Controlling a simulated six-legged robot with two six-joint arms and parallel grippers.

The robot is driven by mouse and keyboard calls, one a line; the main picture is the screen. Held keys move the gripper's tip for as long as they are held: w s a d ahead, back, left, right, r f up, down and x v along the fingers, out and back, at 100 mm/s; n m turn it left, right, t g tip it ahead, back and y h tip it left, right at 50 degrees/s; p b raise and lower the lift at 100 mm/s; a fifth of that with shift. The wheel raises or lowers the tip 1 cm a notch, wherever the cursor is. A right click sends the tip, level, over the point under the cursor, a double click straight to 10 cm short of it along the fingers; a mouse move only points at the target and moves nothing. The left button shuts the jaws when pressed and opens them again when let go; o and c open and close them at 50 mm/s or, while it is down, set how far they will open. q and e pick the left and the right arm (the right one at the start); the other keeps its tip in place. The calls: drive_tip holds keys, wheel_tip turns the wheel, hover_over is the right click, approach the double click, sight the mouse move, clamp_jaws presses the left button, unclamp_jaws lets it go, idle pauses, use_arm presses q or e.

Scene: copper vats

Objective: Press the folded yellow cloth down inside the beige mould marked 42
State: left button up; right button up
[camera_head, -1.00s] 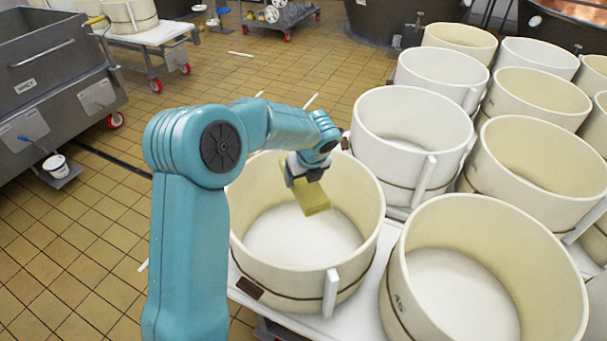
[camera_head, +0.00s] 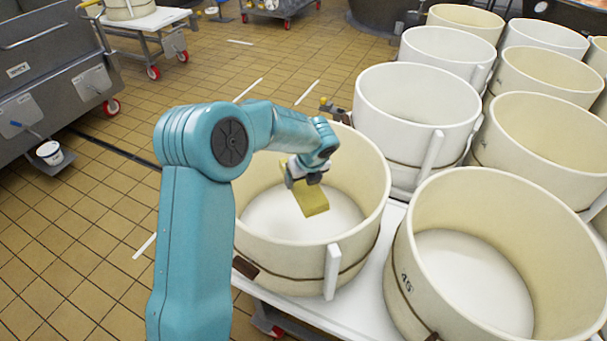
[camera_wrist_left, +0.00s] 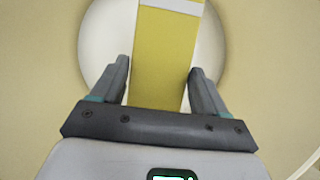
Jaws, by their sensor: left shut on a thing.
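My left gripper (camera_head: 303,179) is shut on the folded yellow cloth (camera_head: 313,202). It holds the cloth over the opening of the near-left beige mould (camera_head: 272,258), above its pale floor. The cloth hangs tilted and appears clear of the floor and walls. No number can be read on this mould. In the left wrist view the cloth (camera_wrist_left: 161,60) runs between the two fingers, with a pale band at its far end and the round mould floor (camera_wrist_left: 104,45) behind it. My right gripper is not in view.
Other moulds crowd the right side. The nearest one (camera_head: 432,305) bears a dark mark that may read 45 or 46. A white mould (camera_head: 400,130) stands just behind. They rest on a white table (camera_head: 365,290). Tiled floor (camera_head: 80,245) lies open at left.

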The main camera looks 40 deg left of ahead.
use_arm(q)
wheel_tip(320, 180, down, 19)
drive_tip(key=b, duration=1.2)
drive_tip(key=shift+r+b, duration=0.2)
drive_tip(key=shift+b, duration=0.2)
drive_tip(key=shift+f+b, duration=0.65)
drive_tip(key=shift+f, duration=0.2)
idle(0.6)
drive_tip(key=shift+s+d+f, duration=0.1)
drive_tip(key=shift+s+f, duration=0.05)
drive_tip(key=shift+f, duration=0.1)
idle(1.1)
drive_tip(key=o, duration=1.1)
drive_tip(key=shift+c, duration=0.2)
drive_tip(key=shift+o, duration=0.7)
drive_tip(key=shift+f, duration=0.1)
drive_tip(key=shift+r, duration=0.45)
drive_tip(key=p+v, duration=0.4)
drive_tip(key=v, duration=1.1)
drive_tip(key=shift+d+r+p, duration=0.2)
drive_tip(key=shift+p, duration=0.15)
